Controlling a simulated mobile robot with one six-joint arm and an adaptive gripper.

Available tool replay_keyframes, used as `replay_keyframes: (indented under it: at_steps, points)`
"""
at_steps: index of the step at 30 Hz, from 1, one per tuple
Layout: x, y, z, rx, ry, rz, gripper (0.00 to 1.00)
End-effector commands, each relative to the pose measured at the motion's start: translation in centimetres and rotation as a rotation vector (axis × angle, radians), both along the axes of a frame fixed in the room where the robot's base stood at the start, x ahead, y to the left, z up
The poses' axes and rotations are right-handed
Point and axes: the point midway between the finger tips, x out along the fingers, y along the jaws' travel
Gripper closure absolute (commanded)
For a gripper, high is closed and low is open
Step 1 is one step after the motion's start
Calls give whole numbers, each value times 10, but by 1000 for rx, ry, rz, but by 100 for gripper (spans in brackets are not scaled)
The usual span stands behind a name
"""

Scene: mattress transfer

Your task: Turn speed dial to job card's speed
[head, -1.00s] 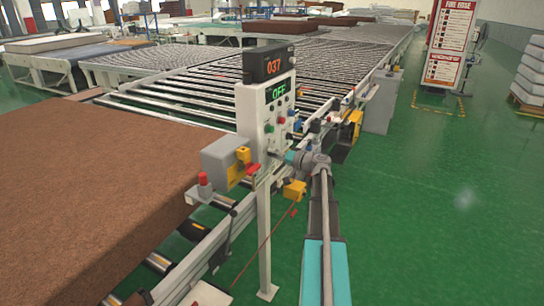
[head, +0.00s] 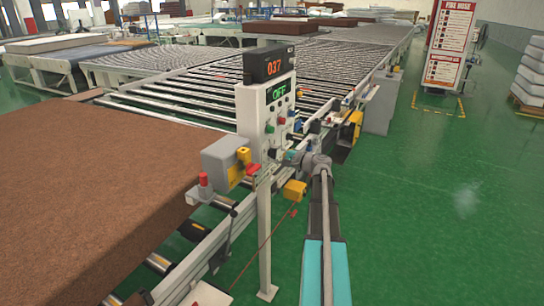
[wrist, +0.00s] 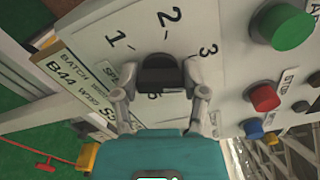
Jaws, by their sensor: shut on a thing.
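The black speed dial (wrist: 160,70) is on a pale control panel (wrist: 225,85) marked 1, 2 and 3 around it. My gripper (wrist: 160,78) has one finger on each side of the dial and is shut on it. I cannot make out a pointer on the dial. The job card (wrist: 75,75) lies left of the dial and reads "BATCH B44 W190", then an S entry that looks like S3, partly behind a finger. In the head view my gripper (head: 284,156) is at the control post (head: 250,115), and the dial is hidden.
The post carries a display (head: 270,64) reading 037 and a green OFF readout (head: 279,90). A green button (wrist: 286,25), a red button (wrist: 264,97) and a blue button (wrist: 252,127) sit right of the dial. A brown mattress (head: 90,170) lies on the conveyor. Green floor is open at right.

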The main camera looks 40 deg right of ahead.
Motion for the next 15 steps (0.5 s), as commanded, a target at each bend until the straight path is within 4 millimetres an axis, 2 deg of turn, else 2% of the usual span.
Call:
replay_keyframes:
  at_steps: [15]
  points:
    - [-2,-1,-2,450,192,-5,91]
